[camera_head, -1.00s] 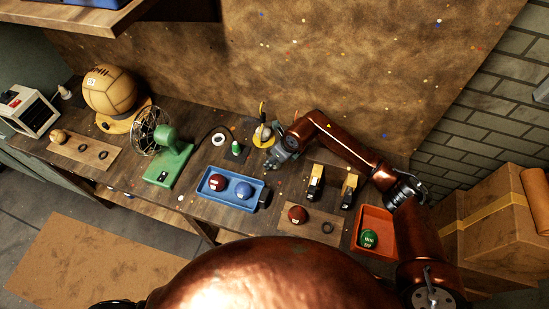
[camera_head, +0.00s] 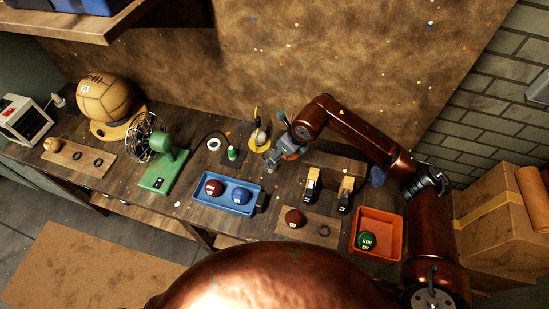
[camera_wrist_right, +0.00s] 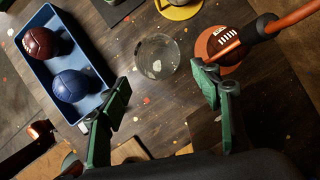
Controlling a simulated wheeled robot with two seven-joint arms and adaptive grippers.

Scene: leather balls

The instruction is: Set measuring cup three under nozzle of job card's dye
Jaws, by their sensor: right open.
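My right gripper (camera_head: 287,150) is over the back middle of the bench in the head view. In the right wrist view its two green fingers (camera_wrist_right: 163,98) are wide apart, with nothing between them. A clear round glass-like thing (camera_wrist_right: 157,56), possibly a measuring cup, stands on the bench beyond the fingertips. Its number cannot be read. Two dark and tan upright devices (camera_head: 312,185) (camera_head: 345,192) stand to the right; whether they carry dye nozzles is unclear. I cannot make out a job card. My left gripper is not in view.
A blue tray (camera_head: 256,184) holds a maroon and a blue ball. An orange tray (camera_head: 398,235) holds a green ball. A green fan (camera_head: 165,168), a large tan ball (camera_head: 104,98) and a small board with a brown ball (camera_head: 293,218) also stand on the bench.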

